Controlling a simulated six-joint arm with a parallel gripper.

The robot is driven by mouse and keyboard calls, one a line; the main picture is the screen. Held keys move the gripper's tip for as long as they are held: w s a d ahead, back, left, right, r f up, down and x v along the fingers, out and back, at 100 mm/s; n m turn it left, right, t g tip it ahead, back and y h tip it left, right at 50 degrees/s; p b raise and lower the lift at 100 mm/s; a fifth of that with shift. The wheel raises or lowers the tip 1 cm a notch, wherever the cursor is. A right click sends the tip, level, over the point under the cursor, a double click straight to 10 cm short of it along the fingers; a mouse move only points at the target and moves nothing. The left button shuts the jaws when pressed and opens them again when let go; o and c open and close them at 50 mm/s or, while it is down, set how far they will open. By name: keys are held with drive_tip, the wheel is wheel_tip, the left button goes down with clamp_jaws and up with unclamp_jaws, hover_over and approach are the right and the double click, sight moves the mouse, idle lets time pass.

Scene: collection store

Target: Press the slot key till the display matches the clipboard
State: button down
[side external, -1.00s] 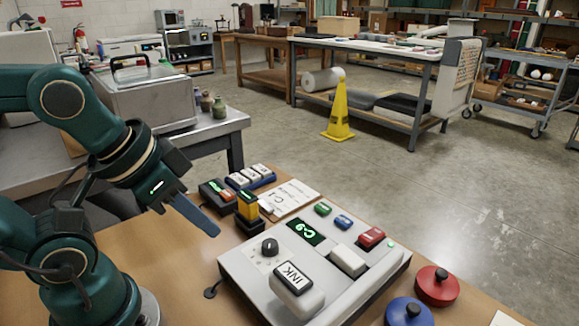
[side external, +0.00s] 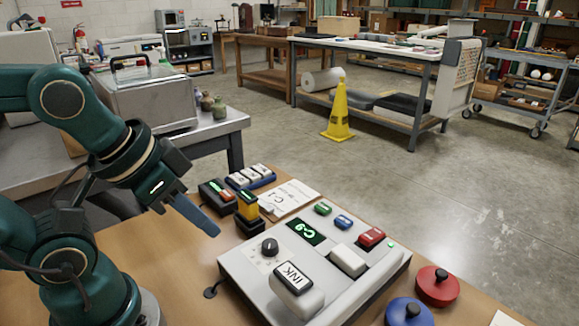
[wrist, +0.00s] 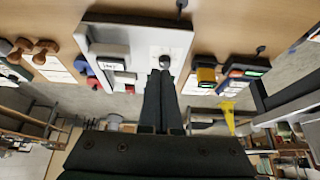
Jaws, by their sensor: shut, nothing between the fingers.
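The light grey control box (side external: 240,268) stands on the wooden bench. Its dark display (side external: 306,231) glows green and seems to read C-9. The box carries a large key marked INK (side external: 293,275), a blank white key (side external: 348,261), red (side external: 371,237), blue (side external: 343,222) and green (side external: 323,208) keys, and a black knob (side external: 270,246). I cannot read which is the slot key. The clipboard sheet (side external: 290,195) lies behind the box and seems to show C-4. My gripper (side external: 216,231) is shut and empty, left of the box; in the wrist view its fingertips (wrist: 160,74) appear near the knob.
A yellow and black block (side external: 248,207) stands between my gripper and the clipboard. A dark device with lit strips (side external: 216,193) and a blue rack of white blocks (side external: 250,177) are behind it. Red (side external: 436,287) and blue (side external: 409,313) round knobbed pieces sit right of the box.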

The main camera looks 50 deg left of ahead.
drive_tip(key=shift+w, duration=0.1)
idle(0.6)
drive_tip(key=w+a+r+m+t+y, duration=0.1)
drive_tip(key=w+a+r+m+t, duration=0.15)
drive_tip(key=w+r, duration=0.45)
drive_tip(key=m+t, duration=0.1)
drive_tip(key=m, duration=0.4)
hover_over(340, 222)
wheel_tip(340, 222, down, 7)
drive_tip(key=shift+f, duration=0.2)
drive_tip(key=shift+f, duration=4.35)
drive_tip(key=shift+f, duration=0.1)
